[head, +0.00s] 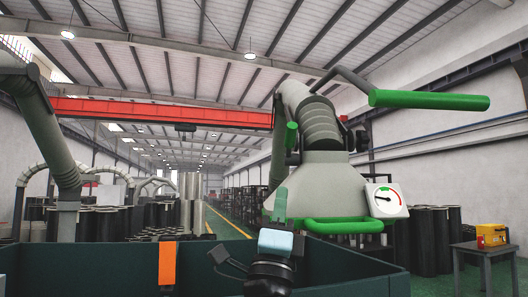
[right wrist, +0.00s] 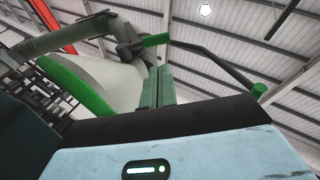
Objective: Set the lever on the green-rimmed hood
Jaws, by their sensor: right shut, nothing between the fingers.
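The hood (head: 322,182) is a pale cone with a green rim bar (head: 337,226), hanging from a ribbed duct. A short green lever (head: 291,135) stands roughly upright at its left side, above a dark joint. A round gauge (head: 386,200) with a green and red scale sits at the hood's lower right. My right gripper (head: 281,192) is shut and empty, in front of the hood's left side and below the lever. In the right wrist view the shut fingers (right wrist: 158,78) appear just under the lever (right wrist: 155,40), with the green rim (right wrist: 75,84) to the left; contact cannot be told.
A long green-gripped handle (head: 430,100) juts right from the top of the hood. A table (head: 490,248) with a yellow box (head: 491,235) stands at right. Dark cylinders (head: 432,238) stand behind. A dark green panel (head: 350,262) and an orange upright piece (head: 167,263) are close below.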

